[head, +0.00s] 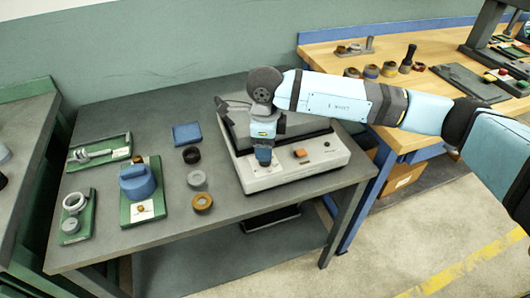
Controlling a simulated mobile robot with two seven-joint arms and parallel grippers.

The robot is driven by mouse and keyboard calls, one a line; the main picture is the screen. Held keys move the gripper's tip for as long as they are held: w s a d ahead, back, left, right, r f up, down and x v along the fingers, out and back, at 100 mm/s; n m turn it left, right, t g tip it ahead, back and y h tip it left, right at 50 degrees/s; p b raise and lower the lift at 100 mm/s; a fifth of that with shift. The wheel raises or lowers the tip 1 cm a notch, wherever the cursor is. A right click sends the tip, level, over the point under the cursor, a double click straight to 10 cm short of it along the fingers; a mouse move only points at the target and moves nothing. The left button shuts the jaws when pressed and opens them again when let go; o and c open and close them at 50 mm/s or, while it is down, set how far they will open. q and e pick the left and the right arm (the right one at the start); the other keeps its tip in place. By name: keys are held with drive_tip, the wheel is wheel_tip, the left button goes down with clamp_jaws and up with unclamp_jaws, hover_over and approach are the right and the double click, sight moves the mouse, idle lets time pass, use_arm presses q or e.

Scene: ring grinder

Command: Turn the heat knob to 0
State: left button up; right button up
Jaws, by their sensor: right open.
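The heating machine (290,177), a pale box with a dark top, stands at the right of the dark grey table. My right gripper (263,162) points down at the left part of its front panel and is open. The heat knob cannot be made out; the gripper covers that part of the panel. I cannot tell whether the fingers touch anything. An orange switch (300,153) shows on the panel just right of the gripper. My left gripper is out of view.
Three rings (197,178) lie in a column left of the machine, near a blue pad (187,134). Green trays (142,206) with parts stand further left. A wooden bench (400,55) with tools is at the right. My right arm spans above the machine's right side.

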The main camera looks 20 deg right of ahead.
wheel_tip(320, 180, up, 10)
drive_tip(key=shift+f, duration=0.2)
idle(0.3)
